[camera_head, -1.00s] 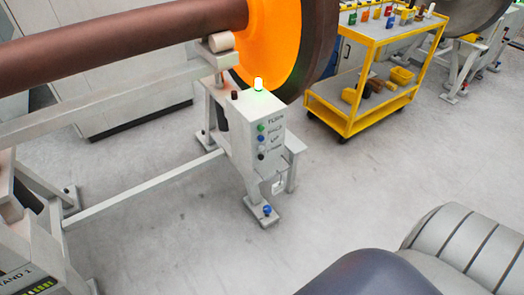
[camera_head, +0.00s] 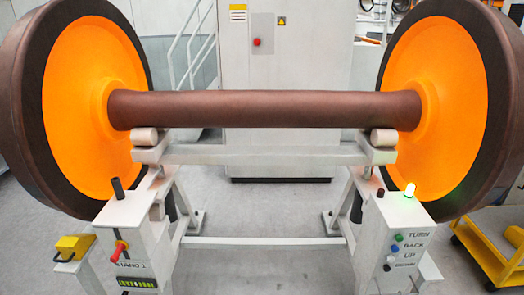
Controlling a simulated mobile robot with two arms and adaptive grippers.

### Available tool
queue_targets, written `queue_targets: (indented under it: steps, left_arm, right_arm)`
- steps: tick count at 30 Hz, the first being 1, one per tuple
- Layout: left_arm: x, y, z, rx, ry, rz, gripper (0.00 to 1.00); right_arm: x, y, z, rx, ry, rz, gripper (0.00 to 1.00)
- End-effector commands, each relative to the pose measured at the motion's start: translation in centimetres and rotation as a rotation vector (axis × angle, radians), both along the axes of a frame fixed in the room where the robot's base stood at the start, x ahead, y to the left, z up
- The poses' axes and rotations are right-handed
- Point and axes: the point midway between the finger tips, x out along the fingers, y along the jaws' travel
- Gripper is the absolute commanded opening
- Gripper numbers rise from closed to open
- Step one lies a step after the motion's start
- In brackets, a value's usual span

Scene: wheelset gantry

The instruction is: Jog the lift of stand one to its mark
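Stand one (camera_head: 276,155) carries a wheelset by its brown axle (camera_head: 265,110), which lies over two pale rollers on the crossbar. The left post, labelled STAND 1 (camera_head: 130,265), has a red-handled lever (camera_head: 119,250), a black knob (camera_head: 117,188) and a dark display with yellow-green segments (camera_head: 138,283). The green button (camera_head: 398,237) is by TURN. The display's mark is too small to make out. Neither gripper is in view.
Large orange-faced wheels (camera_head: 85,105) and (camera_head: 435,105) flank the stand. A yellow box (camera_head: 74,246) sits beside the left post. A grey cabinet (camera_head: 280,70) with a red button stands behind. A yellow cart (camera_head: 490,250) is at the right.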

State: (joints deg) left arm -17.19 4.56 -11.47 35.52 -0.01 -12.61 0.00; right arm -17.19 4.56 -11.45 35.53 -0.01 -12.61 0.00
Motion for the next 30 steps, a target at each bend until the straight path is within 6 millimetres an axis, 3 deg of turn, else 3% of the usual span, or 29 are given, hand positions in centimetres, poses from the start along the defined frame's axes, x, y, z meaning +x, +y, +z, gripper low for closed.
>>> queue_targets:
  steps: [1, 3, 4, 30]
  left_arm:
    - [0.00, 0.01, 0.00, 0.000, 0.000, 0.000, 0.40]
    - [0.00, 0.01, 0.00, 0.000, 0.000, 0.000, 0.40]
    - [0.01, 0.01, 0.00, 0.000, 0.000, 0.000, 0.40]
    - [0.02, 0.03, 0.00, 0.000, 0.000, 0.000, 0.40]
  right_arm:
    - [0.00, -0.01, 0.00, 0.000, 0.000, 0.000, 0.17]
    - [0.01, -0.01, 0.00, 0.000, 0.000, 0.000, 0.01]
    - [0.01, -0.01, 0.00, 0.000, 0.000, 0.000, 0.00]
    - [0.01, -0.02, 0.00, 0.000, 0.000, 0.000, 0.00]
